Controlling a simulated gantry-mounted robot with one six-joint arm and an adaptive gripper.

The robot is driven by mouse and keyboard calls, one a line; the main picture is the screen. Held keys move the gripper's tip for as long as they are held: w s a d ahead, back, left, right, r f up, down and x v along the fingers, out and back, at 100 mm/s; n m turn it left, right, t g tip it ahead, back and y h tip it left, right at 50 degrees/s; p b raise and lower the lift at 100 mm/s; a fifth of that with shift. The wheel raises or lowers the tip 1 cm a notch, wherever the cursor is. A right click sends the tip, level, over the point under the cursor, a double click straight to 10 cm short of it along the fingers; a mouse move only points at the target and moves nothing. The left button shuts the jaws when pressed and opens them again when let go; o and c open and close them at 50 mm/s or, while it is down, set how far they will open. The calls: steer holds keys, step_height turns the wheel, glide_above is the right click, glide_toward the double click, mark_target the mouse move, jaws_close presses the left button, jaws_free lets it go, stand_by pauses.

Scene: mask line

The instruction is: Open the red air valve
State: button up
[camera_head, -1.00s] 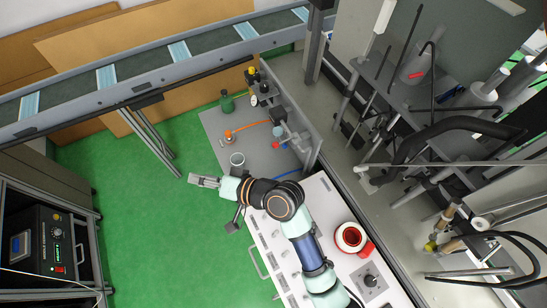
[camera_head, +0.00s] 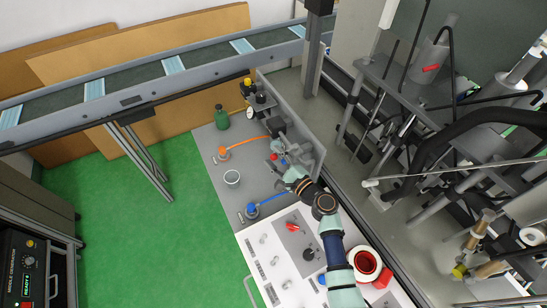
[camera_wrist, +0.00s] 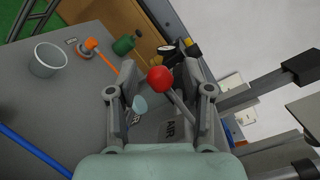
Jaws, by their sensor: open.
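The red air valve shows in the wrist view as a round red knob (camera_wrist: 160,78) on a thin grey lever, with an "AIR" label below it. In the head view the red knob (camera_head: 273,157) is small, beside my gripper (camera_head: 285,166) at the right side of the grey bench. In the wrist view my gripper (camera_wrist: 163,88) is open, with one finger left and one right of the knob. The knob appears between the fingers; I cannot tell whether it is level with the fingertips. A pale blue knob (camera_wrist: 140,104) shows near the left finger.
A conveyor (camera_head: 130,90) runs behind.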

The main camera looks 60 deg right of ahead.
steer(key=shift+w+d, duration=0.15)
steer(key=shift+w, duration=0.2)
jaws_close()
